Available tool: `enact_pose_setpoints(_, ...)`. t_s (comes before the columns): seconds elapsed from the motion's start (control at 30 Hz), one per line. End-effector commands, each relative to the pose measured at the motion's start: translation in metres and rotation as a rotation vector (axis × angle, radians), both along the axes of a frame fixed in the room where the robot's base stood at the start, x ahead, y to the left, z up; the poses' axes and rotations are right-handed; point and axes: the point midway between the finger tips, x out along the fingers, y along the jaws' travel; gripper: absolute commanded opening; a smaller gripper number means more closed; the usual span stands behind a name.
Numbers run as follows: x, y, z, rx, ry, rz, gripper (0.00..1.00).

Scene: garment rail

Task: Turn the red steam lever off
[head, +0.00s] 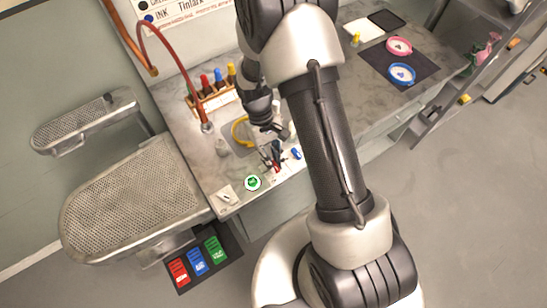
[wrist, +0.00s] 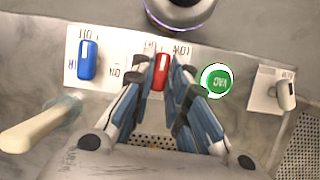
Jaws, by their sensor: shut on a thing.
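The red steam lever (wrist: 161,71) stands on a white label plate in the middle of the wrist view, with a pale stripe along its handle. My gripper (wrist: 162,78) is shut on the red lever, one blue-and-black finger on each side of it. In the wrist view, the lever's handle points toward the top of the picture, like that of the blue lever. In the head view my gripper (head: 272,156) is down at the worktop's front edge, and its fingers hide much of the red lever.
A blue lever (wrist: 88,60) sits left of the red one in the wrist view. A green round button (wrist: 217,80) is close on the right, with a pale switch (wrist: 286,95) beyond it. A bottle rack (head: 215,100) stands at the worktop's back.

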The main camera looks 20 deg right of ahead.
Motion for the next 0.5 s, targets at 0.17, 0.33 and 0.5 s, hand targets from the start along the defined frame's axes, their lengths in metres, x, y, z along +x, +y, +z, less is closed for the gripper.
enact_pose_setpoints(0.17, 0.0, 0.0007, 0.0001, 0.0, -0.001, 0.044, 0.0)
enact_pose_setpoints(0.33, 0.0001, 0.0007, 0.0, 0.001, -0.001, 0.059, 0.0)
enact_pose_setpoints(0.5, 0.0, 0.0007, -0.0001, 0.0, -0.001, 0.061, 0.0)
